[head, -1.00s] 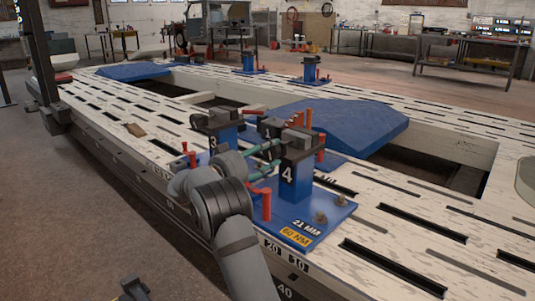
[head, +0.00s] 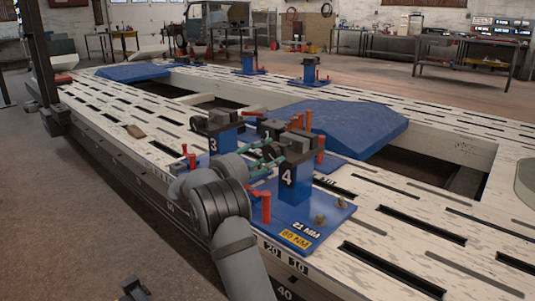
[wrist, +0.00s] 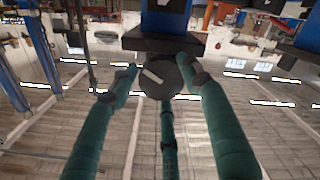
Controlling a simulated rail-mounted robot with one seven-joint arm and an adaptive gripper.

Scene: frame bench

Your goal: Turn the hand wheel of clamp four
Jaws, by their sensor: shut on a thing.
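Clamp four (head: 295,184) is a blue post marked 4 with a dark jaw head. It stands on a blue base plate (head: 297,218) with a yellow label. My gripper (head: 272,152) reaches its head from the left, its green fingers at head height. In the wrist view, the hand wheel (wrist: 167,77) is a dark round disc with a pale bar, slanted down to the right. The fingers of my gripper (wrist: 166,90) close around its rim from the left, right and below. In the head view, the wheel is hidden behind fingers and wrist.
Clamp three (head: 224,138) stands close behind my wrist, with red handles near it. A red post (head: 266,207) rises from the plate in front of clamp four. A blue hump-shaped panel (head: 345,125) lies behind. The slotted white frame (head: 400,220) is clear at right.

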